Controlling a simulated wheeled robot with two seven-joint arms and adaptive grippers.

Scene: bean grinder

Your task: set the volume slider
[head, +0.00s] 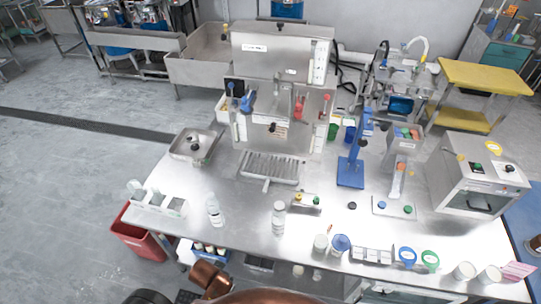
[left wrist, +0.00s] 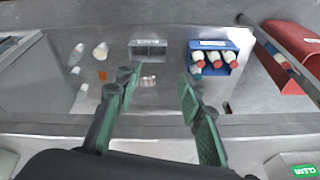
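The large metal machine (head: 283,60) stands at the back middle of the steel table. A narrow pale vertical strip (head: 320,62) is on the upper right of its front; it is too small to tell whether it is the volume slider. Red-handled levers (head: 299,104) and a blue-handled one (head: 247,102) are on the front below. My left gripper (left wrist: 159,76) shows in the left wrist view with its two green fingers wide apart and nothing between them. It points at a lower area, away from the machine. My right gripper is in neither view.
A blue crate (left wrist: 236,67) of red-capped bottles and a red bin (left wrist: 284,72) are low down. A metal box unit (head: 470,180), blue stand (head: 350,172), bottles (head: 214,210) and cups (head: 464,271) occupy the table. The table's middle left is mostly clear.

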